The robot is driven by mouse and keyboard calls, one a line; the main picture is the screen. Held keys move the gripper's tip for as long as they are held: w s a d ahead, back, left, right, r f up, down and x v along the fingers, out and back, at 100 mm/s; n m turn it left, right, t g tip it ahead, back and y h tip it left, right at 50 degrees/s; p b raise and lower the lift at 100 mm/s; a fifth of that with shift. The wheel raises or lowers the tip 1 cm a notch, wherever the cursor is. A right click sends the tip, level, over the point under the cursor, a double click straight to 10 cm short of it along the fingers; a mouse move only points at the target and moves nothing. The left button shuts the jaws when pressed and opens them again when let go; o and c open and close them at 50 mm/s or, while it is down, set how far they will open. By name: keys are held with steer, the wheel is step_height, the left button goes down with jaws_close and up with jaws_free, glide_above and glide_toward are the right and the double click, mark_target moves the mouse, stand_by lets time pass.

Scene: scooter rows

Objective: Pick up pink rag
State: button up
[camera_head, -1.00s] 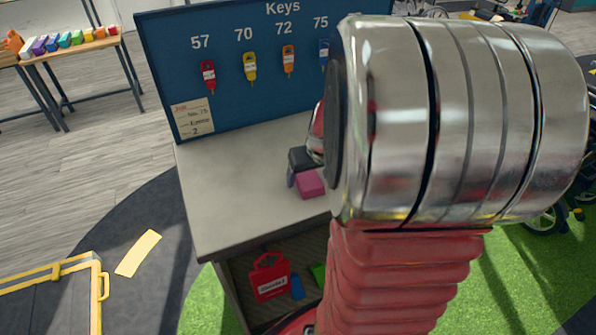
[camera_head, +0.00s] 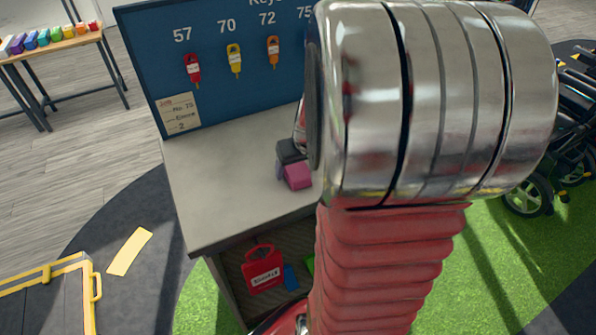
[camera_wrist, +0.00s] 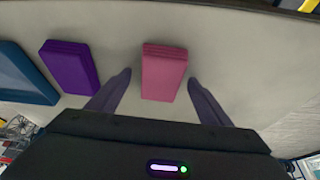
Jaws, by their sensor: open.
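The pink rag (camera_wrist: 164,72) is a folded block lying on the grey counter in the wrist view. My gripper (camera_wrist: 160,80) is open, with one finger on each side of the rag, apart from it on both sides.
A purple folded rag (camera_wrist: 70,67) lies left of the pink one, and a blue item (camera_wrist: 22,75) lies further left. The counter (camera_head: 215,180) backs onto a blue key board (camera_head: 215,60). A red case (camera_head: 262,269) stands on the shelf below.

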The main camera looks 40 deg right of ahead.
mark_target(298, 170)
steer(key=shift+f, duration=0.1)
stand_by(0.4)
steer(key=c, duration=1.1)
steer(key=shift+c, duration=0.2)
step_height(298, 170, up, 10)
steer(key=shift+r, duration=0.25)
